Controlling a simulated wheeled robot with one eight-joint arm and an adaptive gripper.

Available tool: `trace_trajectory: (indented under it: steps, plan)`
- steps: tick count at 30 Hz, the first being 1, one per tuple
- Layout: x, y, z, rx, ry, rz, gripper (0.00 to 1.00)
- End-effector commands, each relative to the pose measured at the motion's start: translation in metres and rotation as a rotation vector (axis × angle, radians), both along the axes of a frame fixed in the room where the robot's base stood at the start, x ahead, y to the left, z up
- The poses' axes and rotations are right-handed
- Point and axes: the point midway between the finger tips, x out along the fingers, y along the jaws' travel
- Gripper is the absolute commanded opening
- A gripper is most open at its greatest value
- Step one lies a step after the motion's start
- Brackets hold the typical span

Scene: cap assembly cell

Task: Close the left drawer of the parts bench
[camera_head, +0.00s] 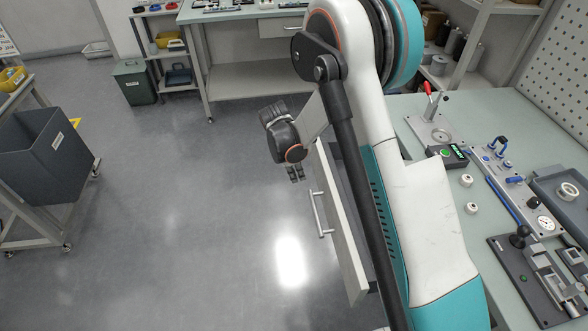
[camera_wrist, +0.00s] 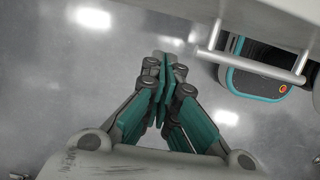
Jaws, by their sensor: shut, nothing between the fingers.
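The drawer (camera_head: 341,225) is pulled out from the parts bench (camera_head: 408,102). Its pale front panel faces the open floor, and my arm hides much of its body. A bar handle (camera_head: 319,213) is on the front. My gripper (camera_head: 297,174) is shut and empty, pointing down beside the far end of the drawer front. In the wrist view, my gripper's fingertips (camera_wrist: 162,62) meet over bare floor. The handle (camera_wrist: 250,65) and pale drawer front (camera_wrist: 270,22) are to their right, with a visible gap between the fingers and the handle.
The bench top holds a red-handled clamp (camera_head: 431,105), a green-lit box (camera_head: 448,155), white caps (camera_head: 471,208) and fixtures. A dark grey bin (camera_head: 45,155) on a cart stands at left. Another bench (camera_head: 250,80) is at the back. The floor between is clear.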

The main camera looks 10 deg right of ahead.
Motion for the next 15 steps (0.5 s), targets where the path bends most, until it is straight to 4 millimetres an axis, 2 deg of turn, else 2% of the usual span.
trace_trajectory:
  steps: [1,3,6,9,15]
  plan:
    - [0.0,-0.003,-0.013,0.0,0.0,-0.001,0.0]
    - [0.0,-0.006,-0.025,0.0,0.0,0.0,0.0]
    - [-0.001,-0.024,-0.02,0.0,0.0,-0.004,0.0]
    - [-0.001,-0.034,-0.02,0.0,0.0,-0.002,0.0]
    - [-0.001,-0.044,-0.018,0.0,-0.001,0.0,0.0]
